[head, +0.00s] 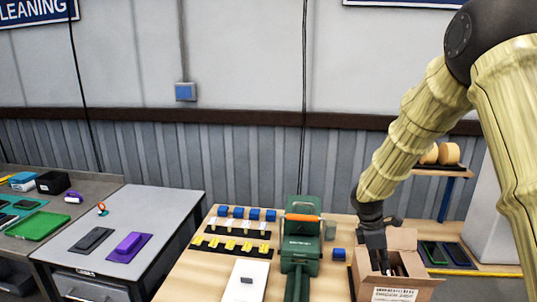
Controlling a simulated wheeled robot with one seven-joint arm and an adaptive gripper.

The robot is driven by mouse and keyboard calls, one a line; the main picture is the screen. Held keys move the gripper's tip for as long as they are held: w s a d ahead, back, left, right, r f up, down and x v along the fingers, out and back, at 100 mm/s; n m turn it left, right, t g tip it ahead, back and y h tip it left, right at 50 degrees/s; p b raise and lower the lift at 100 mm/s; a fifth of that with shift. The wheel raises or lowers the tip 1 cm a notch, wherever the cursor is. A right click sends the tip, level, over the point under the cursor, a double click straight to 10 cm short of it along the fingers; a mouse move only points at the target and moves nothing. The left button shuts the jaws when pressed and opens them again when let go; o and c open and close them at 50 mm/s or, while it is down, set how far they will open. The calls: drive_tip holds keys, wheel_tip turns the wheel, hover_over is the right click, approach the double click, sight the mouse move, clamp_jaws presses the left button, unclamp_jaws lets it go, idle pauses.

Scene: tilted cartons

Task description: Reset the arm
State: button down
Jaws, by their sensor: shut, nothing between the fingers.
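My arm comes in from the upper right and bends down to the wooden table. My gripper (384,268) points down at the open cardboard carton (394,287) at the table's right side. The fingers are together and hold nothing. Their tips are at or just inside the carton's mouth; I cannot tell how deep. Dark items show inside the carton, partly hidden by the gripper. The carton's flaps are spread, and a printed label is on its front.
A green machine with an orange handle (301,218) stands left of the carton. Rows of blue and yellow parts lie further left. A grey table (160,205) holds a purple item (130,244). A shelf (445,171) stands behind the arm.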

drive_tip(key=s+a+f+m+y+b, duration=0.1)
drive_tip(key=s+a+f+m, duration=0.15)
drive_tip(key=s+f, duration=0.45)
drive_tip(key=s+a+f+m+y, duration=0.1)
drive_tip(key=s+a+f+m, duration=0.15)
drive_tip(key=f, duration=0.75)
drive_tip(key=s+a+f+m+y+b, duration=0.1)
drive_tip(key=s+a+f, duration=0.2)
drive_tip(key=s+f, duration=0.45)
drive_tip(key=s+a+f+m+b, duration=0.1)
drive_tip(key=s+f+m, duration=0.4)
drive_tip(key=s, duration=0.7)
drive_tip(key=s+f+m+b, duration=0.2)
drive_tip(key=s+f+m, duration=0.3)
drive_tip(key=s+f, duration=0.4)
drive_tip(key=s, duration=0.4)
drive_tip(key=shift+a+f+t+y, duration=0.3)
drive_tip(key=shift+a, duration=0.1)
